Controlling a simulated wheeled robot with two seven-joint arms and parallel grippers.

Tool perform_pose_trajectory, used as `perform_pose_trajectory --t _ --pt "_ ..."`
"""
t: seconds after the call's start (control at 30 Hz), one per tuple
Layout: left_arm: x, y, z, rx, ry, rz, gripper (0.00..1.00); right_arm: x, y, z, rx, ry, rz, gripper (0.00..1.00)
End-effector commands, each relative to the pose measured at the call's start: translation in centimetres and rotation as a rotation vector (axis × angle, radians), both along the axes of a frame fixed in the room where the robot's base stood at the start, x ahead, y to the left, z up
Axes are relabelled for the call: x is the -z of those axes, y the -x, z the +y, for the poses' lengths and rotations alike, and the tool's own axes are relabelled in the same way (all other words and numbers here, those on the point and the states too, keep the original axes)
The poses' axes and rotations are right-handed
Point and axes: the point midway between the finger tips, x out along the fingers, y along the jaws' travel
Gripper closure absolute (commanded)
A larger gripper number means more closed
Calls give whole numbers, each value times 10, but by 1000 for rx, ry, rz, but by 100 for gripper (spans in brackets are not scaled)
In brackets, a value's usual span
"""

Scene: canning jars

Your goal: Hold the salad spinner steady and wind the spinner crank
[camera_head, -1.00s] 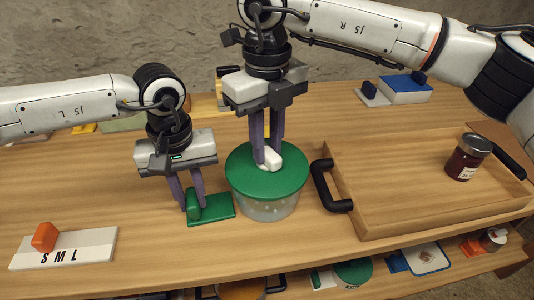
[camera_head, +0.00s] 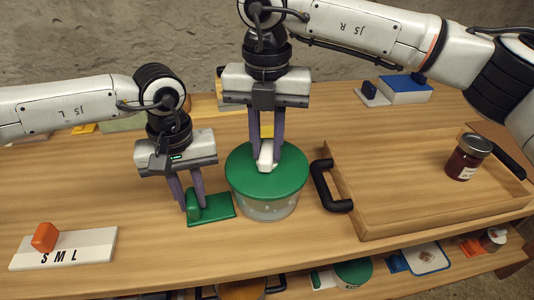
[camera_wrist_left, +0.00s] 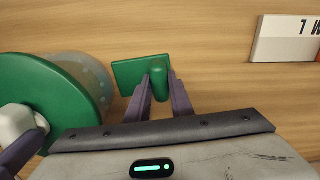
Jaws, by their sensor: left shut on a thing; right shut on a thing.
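The salad spinner (camera_head: 268,207) stands upright on the table, a clear bowl under a green lid (camera_head: 290,179). A white crank knob (camera_head: 266,155) sits on the lid. My right gripper (camera_head: 266,160) points down and is shut on the crank knob. My left gripper (camera_head: 193,205) is shut on the upright green grip (camera_head: 193,203) of a flat green plate (camera_head: 220,207) beside the spinner. In the left wrist view the grip (camera_wrist_left: 158,75) is between the left fingers, and the lid (camera_wrist_left: 38,88) is at left.
A wooden tray (camera_head: 400,215) with black handles stands right of the spinner, holding a dark red jar (camera_head: 467,158). A white board marked S M L (camera_head: 85,246) with an orange block (camera_head: 44,237) lies at front left. A lower shelf holds more items.

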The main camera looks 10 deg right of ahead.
Motion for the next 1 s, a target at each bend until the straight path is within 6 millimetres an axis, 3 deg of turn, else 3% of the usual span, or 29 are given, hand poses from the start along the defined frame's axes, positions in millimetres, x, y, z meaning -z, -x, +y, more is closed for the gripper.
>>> perform_pose_trajectory --t 0.27,0.3,0.4,0.77,1.0 --pt "0 0 1 -1 -1 0 100 -1 0 0 34 -1 -1 100" --pt "0 0 1 -1 -1 0 100 -1 0 0 34 -1 -1 75" --pt "0 0 0 -1 -1 0 100 -1 0 0 33 -1 -1 58" --pt "0 0 0 -1 -1 0 100 -5 -1 0 32 0 -2 58" --pt "0 0 0 -1 0 0 100 -46 -1 1 33 -1 -6 58"
